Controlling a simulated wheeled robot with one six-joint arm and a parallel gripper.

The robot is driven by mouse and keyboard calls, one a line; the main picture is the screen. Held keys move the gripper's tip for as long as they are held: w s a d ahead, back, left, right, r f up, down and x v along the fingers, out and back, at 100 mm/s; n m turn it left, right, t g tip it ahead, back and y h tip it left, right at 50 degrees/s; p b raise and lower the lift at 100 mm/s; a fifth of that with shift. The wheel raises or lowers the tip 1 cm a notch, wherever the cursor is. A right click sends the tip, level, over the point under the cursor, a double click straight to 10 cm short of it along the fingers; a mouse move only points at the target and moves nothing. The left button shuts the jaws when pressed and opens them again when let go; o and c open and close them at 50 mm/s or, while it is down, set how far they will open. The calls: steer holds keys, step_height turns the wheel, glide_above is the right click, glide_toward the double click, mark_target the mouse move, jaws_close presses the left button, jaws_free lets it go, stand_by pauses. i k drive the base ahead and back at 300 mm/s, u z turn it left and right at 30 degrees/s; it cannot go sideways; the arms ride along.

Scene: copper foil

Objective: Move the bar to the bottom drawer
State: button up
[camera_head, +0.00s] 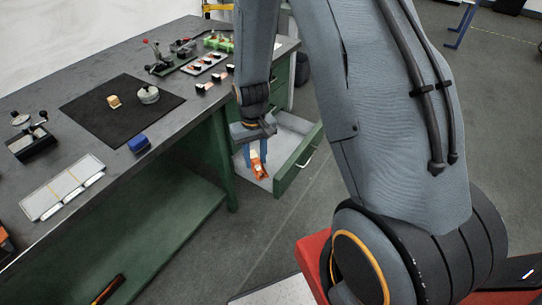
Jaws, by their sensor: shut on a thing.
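My gripper (256,163) points down over the open drawer, with its blue fingers on either side of a small orange and pale bar (260,171). It is shut on the bar. The bar shows against the drawer's light grey floor; I cannot tell whether it touches the floor or hangs just above it. The bottom drawer (299,163) is pulled out from the green cabinet under the bench and has a green front with a pale handle. My arm hides part of the cabinet above it.
The grey bench (150,55) carries a black mat (120,118), a blue block (138,143), a white tray (63,187) and several small tools and parts. A green leg stands left of the drawer. The floor right of the drawer is clear.

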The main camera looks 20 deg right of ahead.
mark_target(279, 155)
steer(key=k, duration=1)
steer(key=z, duration=0.75)
steer(key=i, duration=1.95)
steer(key=u, duration=0.7)
